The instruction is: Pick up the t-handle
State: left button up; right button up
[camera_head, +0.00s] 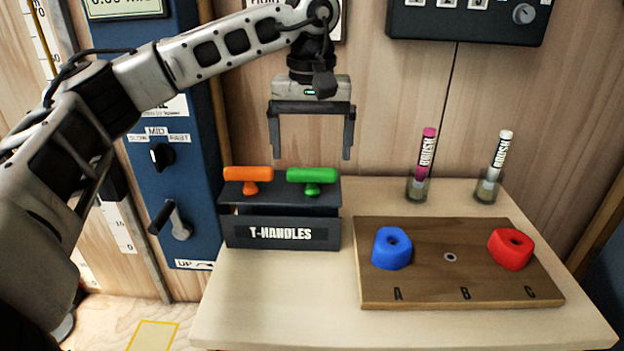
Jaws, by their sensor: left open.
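An orange t-handle (248,175) and a green t-handle (314,176) stand upright, side by side, in a dark holder (282,235) labelled T-HANDLES on the table. My left gripper (310,152) is open and empty, its fingers pointing down. In the picture its fingertips are just above the two t-handles, one finger between them and the other to the right of the green one. How far behind or in front of them it is, I cannot tell. My right gripper is not in view.
A wooden board (460,288) marked A, B, C bears a blue hold (392,248) and a red hold (510,249). Two brushes stand in glass cups (418,187) (486,190) behind it. A blue panel (190,235) with a crank stands left. The table's front (290,315) is clear.

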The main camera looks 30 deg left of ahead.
aim_at(312, 170)
pick_arm(q)
jog(key=f, duration=0.5)
jog(key=shift+w+a+f+p, duration=0.1)
jog(key=shift+w+a+p, duration=0.05)
jog(key=shift+w+p, duration=0.15)
jog(key=shift+c, duration=0.3)
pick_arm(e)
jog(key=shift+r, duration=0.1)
pick_arm(q)
jog(key=c, duration=0.8)
jog(key=shift+c, duration=0.2)
